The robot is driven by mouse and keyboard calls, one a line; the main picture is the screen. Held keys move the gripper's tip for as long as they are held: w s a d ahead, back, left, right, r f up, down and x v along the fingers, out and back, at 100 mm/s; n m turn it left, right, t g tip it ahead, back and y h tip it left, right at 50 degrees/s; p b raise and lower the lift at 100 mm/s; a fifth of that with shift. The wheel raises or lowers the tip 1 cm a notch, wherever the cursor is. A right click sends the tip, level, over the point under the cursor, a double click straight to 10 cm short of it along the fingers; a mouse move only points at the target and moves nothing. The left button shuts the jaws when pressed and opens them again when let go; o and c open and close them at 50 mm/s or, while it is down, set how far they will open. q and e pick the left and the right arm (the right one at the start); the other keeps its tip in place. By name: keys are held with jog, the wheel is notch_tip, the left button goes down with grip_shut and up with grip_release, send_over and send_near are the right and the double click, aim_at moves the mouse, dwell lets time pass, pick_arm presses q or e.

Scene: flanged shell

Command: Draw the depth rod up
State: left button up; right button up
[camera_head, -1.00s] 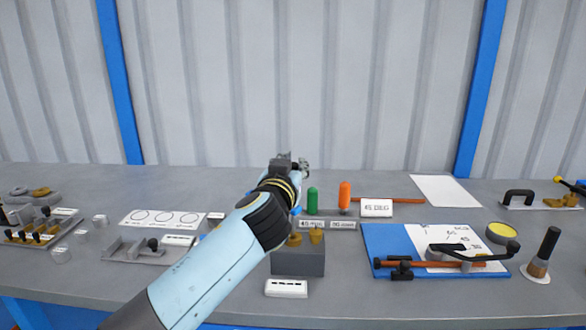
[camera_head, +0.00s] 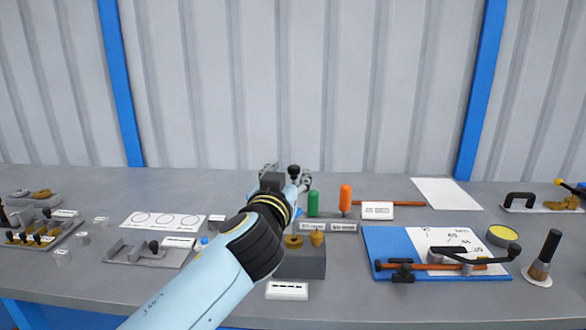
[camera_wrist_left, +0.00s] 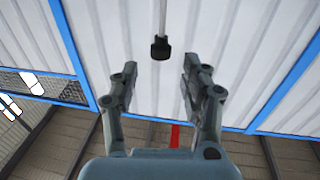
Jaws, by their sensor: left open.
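My left gripper (camera_head: 286,178) is open above the middle of the bench, behind a grey block. A small black knob (camera_head: 293,170) shows at its fingers in the head view. In the left wrist view, a thin pale rod with a black end (camera_wrist_left: 160,47), which looks like the depth rod, lies in line with the gap between the spread fingers of the left gripper (camera_wrist_left: 160,75). The black end is just beyond the fingertips, and nothing is held. The rod's lower part is hidden behind my arm in the head view. My right gripper is not in view.
A green peg (camera_head: 313,203) and an orange peg (camera_head: 345,198) stand close to the right of the gripper. The grey block (camera_head: 305,266) carries brass parts. A blue board (camera_head: 385,240) lies to the right. A corrugated wall (camera_head: 400,80) rises behind the bench.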

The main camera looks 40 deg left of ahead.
pick_arm(q)
jog(key=v, duration=0.7)
dwell(0.3)
